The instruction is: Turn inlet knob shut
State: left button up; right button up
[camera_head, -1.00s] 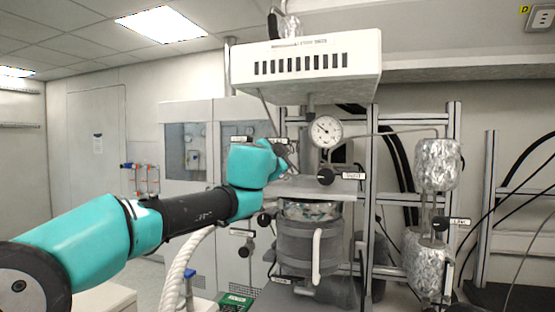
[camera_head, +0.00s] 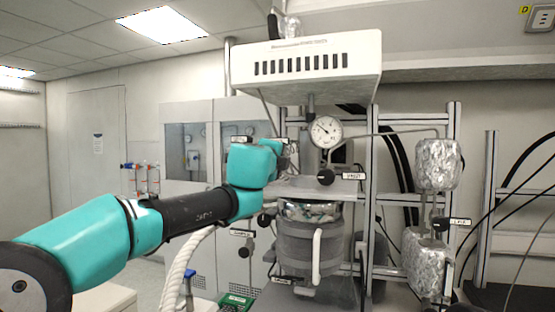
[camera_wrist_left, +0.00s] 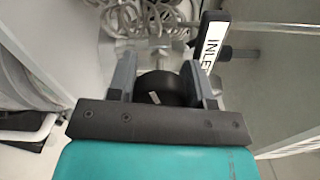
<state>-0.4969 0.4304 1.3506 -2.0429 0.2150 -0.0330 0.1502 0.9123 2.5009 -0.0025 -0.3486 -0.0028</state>
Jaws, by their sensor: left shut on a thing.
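The inlet knob (camera_wrist_left: 162,90) is a round black knob with a small light mark on its face. It shows in the left wrist view beside a white label reading INLE (camera_wrist_left: 211,46), with the rest of the label cut off or hidden. My left gripper (camera_wrist_left: 165,80) is shut on the knob, with one finger on each side of it. In the head view my left wrist (camera_head: 252,164) is at the left of the reactor, and it hides the knob and the fingers. My right gripper does not show in any view.
The reactor vessel (camera_head: 308,245) stands under a white vented housing (camera_head: 308,65). A pressure gauge (camera_head: 326,131) and another black knob (camera_head: 325,177) with a label are just right of my wrist. Metal frame posts and foil-wrapped cylinders (camera_head: 438,164) stand further right.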

pick_arm(q)
jog(key=shift+m, duration=1.6)
jog(key=o, duration=0.9)
jog(key=shift+s, duration=0.15)
jog(key=v, duration=1.7)
